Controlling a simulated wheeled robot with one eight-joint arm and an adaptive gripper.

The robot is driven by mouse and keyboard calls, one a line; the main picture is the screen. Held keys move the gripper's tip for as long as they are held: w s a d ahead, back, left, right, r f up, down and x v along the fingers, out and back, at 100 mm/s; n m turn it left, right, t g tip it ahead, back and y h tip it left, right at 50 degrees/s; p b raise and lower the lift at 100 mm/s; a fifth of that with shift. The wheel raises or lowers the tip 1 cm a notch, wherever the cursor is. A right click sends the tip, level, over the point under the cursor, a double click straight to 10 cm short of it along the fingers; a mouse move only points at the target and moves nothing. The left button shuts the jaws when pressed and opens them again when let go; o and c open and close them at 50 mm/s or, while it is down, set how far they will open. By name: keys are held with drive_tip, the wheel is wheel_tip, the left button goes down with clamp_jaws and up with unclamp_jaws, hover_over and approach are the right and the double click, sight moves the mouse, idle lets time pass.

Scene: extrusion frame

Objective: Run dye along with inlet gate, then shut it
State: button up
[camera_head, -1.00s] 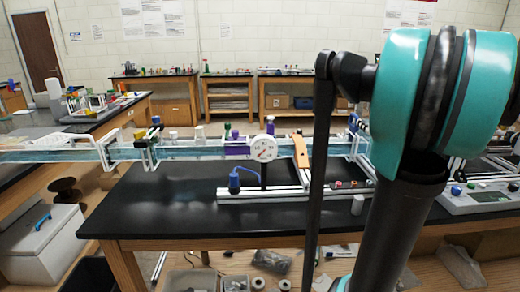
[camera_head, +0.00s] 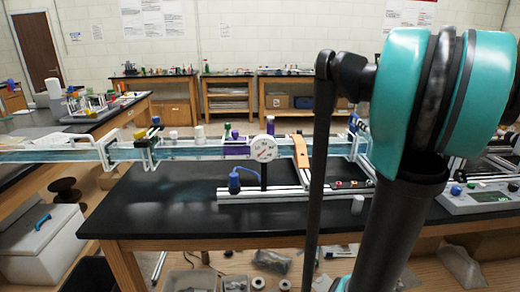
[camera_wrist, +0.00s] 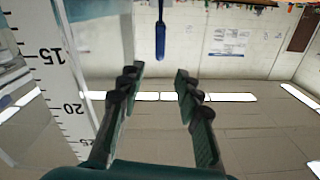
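A clear flume channel (camera_head: 70,155) with bluish water runs across the bench in the head view, in a white extrusion frame. Small coloured knobs and caps stand along it, such as a yellow one (camera_head: 140,133), a white one (camera_head: 199,134) and a purple one (camera_head: 235,134). I cannot tell which part is the inlet gate or the dye control. My gripper (camera_wrist: 158,72) shows only in the wrist view; its two fingers are apart with nothing between them. A white scale (camera_wrist: 62,80) marked 15 and 20 is left of the fingers. A slim blue piece (camera_wrist: 160,42) is beyond the fingertips.
A round dial gauge (camera_head: 263,149) and a curved orange piece (camera_head: 300,151) stand by the channel. A blue fitting with a cable (camera_head: 234,183) sits in front. The black bench top (camera_head: 150,205) is clear at front left. A control box (camera_head: 490,198) stands at right.

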idle(0.4)
approach(355, 116)
drive_tip(key=w, duration=1.1)
drive_tip(key=shift+w+d+f, duration=0.1)
drive_tip(key=shift+w+f, duration=0.2)
clamp_jaws()
idle(0.4)
